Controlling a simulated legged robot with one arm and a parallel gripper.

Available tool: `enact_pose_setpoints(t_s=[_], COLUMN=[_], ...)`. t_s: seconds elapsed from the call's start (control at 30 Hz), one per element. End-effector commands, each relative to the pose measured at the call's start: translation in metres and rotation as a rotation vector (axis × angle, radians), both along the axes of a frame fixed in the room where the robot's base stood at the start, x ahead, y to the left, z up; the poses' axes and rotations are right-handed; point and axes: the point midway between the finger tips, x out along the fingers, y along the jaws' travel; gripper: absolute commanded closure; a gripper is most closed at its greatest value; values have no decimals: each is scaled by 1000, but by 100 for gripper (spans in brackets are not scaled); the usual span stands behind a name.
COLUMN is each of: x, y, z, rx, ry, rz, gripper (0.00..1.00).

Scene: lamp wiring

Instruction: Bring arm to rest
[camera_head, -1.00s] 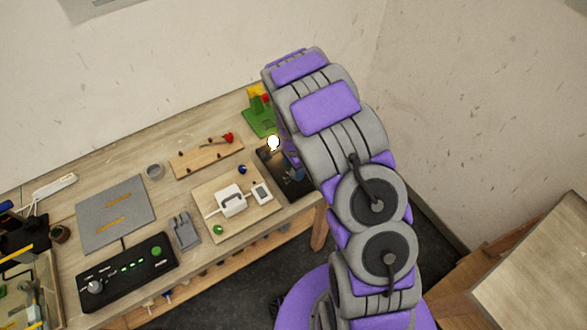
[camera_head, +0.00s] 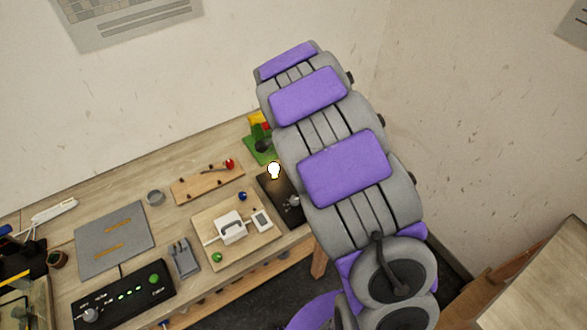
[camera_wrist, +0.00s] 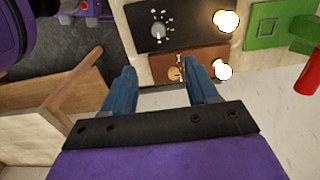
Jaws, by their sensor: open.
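My arm (camera_head: 345,170) rises from the lower right of the head view and reaches up and back over the right end of the workbench. My gripper is hidden behind it there. In the wrist view my gripper (camera_wrist: 163,84) shows two blue fingers spread apart with nothing held between them. Beyond the fingers is a black box with a dial (camera_wrist: 158,30). A lit bulb (camera_wrist: 227,20) shows beside it, with a second bright spot below. In the head view the lit bulb (camera_head: 274,170) glows at the black box (camera_head: 276,190), left of my arm.
The workbench (camera_head: 135,165) holds a wooden board with a white switch (camera_head: 231,227), a grey mat (camera_head: 112,240), a control box (camera_head: 122,300) and a green block (camera_head: 259,147). Walls stand behind and right. Another table (camera_head: 540,285) is at the lower right.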

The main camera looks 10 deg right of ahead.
Motion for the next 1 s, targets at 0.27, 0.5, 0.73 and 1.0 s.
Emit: enact_pose_setpoints(t_s=[0.27,0.5,0.73,1.0], x=[0,-1,-38,-121], y=[0,0,-8,-13], z=[0,1,26,62], rx=[1,0,-7,6], ry=[1,1,12,51], rz=[0,5,124,397], gripper=[41,41,41,41])
